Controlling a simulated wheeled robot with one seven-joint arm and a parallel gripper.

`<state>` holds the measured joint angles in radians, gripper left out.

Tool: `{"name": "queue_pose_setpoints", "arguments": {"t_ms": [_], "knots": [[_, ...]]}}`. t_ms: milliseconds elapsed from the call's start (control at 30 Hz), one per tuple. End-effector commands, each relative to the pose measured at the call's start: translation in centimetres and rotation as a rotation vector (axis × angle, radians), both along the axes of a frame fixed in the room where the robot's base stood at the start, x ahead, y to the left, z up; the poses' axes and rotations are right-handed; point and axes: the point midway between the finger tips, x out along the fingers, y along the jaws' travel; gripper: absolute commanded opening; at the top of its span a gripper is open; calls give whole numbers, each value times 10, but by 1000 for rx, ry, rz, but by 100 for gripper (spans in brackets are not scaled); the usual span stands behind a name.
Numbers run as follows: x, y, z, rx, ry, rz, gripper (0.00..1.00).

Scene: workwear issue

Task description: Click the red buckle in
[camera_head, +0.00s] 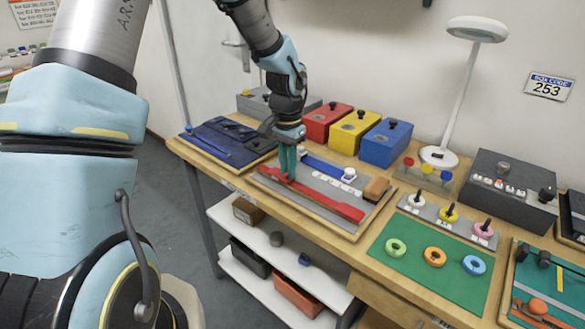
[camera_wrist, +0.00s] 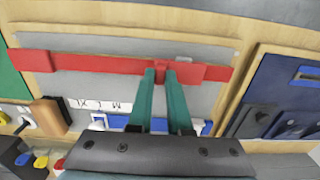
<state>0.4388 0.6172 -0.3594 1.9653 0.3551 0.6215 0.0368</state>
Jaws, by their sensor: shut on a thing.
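A red strap with a red buckle (camera_wrist: 190,71) lies across a grey panel in a wooden frame (camera_wrist: 90,47). The red strap (camera_head: 335,206) also shows in the head view, running to the right of my gripper. My gripper (camera_wrist: 161,75) points at the buckle, its two teal fingertips shut on a small red part of it, next to the wider red block. In the head view my gripper (camera_head: 288,179) stands over the left part of the strap. The fingers partly hide the buckle, and I cannot tell whether its halves are joined.
A blue strap (camera_head: 325,167) with a white piece lies behind the red one, and a brown block (camera_head: 376,188) sits at the panel's right. Red (camera_head: 327,121), yellow (camera_head: 355,131) and blue (camera_head: 386,142) boxes stand behind. A dark blue panel (camera_head: 228,140) is left, a green mat (camera_head: 420,285) right.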

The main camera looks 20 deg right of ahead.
Motion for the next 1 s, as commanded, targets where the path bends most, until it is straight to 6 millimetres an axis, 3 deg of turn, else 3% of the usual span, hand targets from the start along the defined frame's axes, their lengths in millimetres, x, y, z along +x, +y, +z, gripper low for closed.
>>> {"name": "queue_pose_setpoints", "arguments": {"t_ms": [67,100,367,733,1000], "knots": [[3,1,1,-1,-5,2,0],[3,1,1,-1,-5,2,18],[2,0,1,0,-4,2,47],[2,0,8,-1,-4,3,48],[2,0,56,-4,-8,3,48]]}}
